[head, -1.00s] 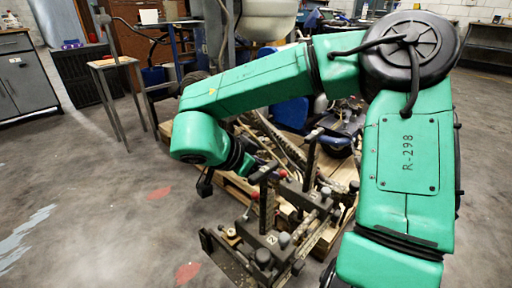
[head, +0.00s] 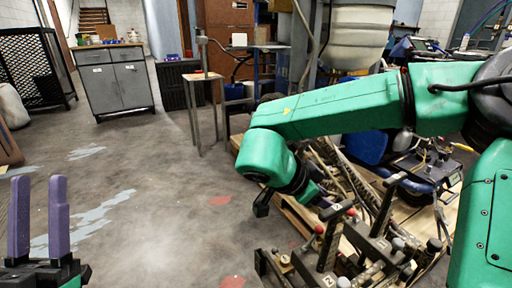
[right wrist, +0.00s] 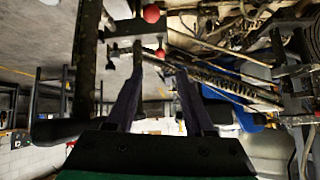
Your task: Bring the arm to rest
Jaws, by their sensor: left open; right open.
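My right arm, green, reaches across the head view from the right and bends down over a machine with black levers (head: 328,243) and red knobs. Its wrist (head: 290,180) is above and beside the levers; the fingers there are mostly hidden. In the right wrist view my right gripper (right wrist: 160,75) is open, with two purple fingers apart and nothing held between them. A red knob (right wrist: 151,13) shows beyond the fingertips; contact cannot be told. My left gripper (head: 40,182) stands at the lower left of the head view, open and empty, fingers pointing up.
A wooden pallet (head: 290,205) lies under the machine parts. A small stand (head: 203,77), a grey cabinet (head: 118,83) and a black mesh cage (head: 28,62) stand behind. A white tank (head: 360,35) is above the pallet. The floor at left centre is clear.

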